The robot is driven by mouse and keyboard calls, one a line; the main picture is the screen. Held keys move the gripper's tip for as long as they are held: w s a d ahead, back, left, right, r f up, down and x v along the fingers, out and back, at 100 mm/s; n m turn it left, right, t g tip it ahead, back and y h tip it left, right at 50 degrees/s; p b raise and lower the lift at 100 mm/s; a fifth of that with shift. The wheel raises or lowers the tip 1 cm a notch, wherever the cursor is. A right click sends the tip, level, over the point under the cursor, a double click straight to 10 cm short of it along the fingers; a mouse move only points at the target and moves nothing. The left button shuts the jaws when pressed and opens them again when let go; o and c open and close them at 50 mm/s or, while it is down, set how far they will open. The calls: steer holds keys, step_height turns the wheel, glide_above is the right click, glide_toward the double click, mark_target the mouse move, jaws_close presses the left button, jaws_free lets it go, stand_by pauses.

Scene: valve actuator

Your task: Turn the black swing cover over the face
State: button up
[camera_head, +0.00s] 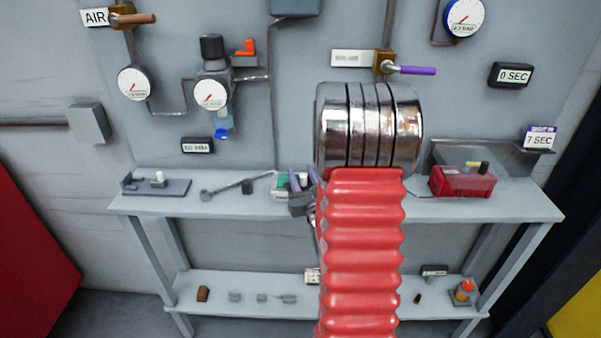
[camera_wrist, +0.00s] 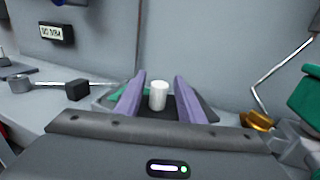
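My gripper (camera_wrist: 160,90) is open, with its two purple fingers apart; in the head view it shows (camera_head: 297,180) over the bench, left of my red arm sleeve. A white cylinder (camera_wrist: 158,96) stands upright in the space between the fingers in the wrist view; I cannot tell whether it touches them. A dark plate (camera_wrist: 182,108) lies under and beside it, with green parts (camera_wrist: 122,93) behind the left finger. I cannot tell whether this dark plate is the black swing cover. The face cannot be made out; my gripper and arm hide part of this spot.
A rod with a black block (camera_wrist: 78,90) lies left of the fingers. A green part (camera_wrist: 305,100) and a brass piece (camera_wrist: 257,120) are close on the right. The bench (camera_head: 225,208) also bears a grey plate (camera_head: 178,188) and a red box (camera_head: 450,187). Gauges hang on the wall behind.

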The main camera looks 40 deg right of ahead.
mark_target(305, 182)
steer(key=v, duration=0.5)
steer(key=shift+s+a, duration=0.15)
steer(key=shift+s, duration=0.15)
steer(key=shift+s, duration=0.15)
steer(key=c, duration=0.5)
steer(key=shift+s, duration=0.5)
jaws_close()
steer(key=shift+s+d+r+n+t+y, duration=0.25)
steer(key=shift+s+d+t+y, duration=0.1)
steer(key=shift+d, duration=0.15)
steer(key=shift+s+d+r+n+t+y, duration=0.25)
steer(key=shift+s+d+r, duration=0.1)
steer(key=shift+d, duration=0.1)
steer(key=s+n+y, duration=0.1)
steer(key=s+d+n+t+y, duration=0.1)
steer(key=s, duration=0.1)
steer(key=shift+s+d+r+y, duration=0.2)
steer(key=shift+s+y, duration=0.05)
steer(key=shift+y, duration=0.05)
steer(key=s+a+f+n+y, duration=0.1)
steer(key=s+n+y, duration=0.2)
steer(key=s, duration=0.6)
steer(key=shift+f+y, duration=0.35)
steer(key=shift+y, duration=0.75)
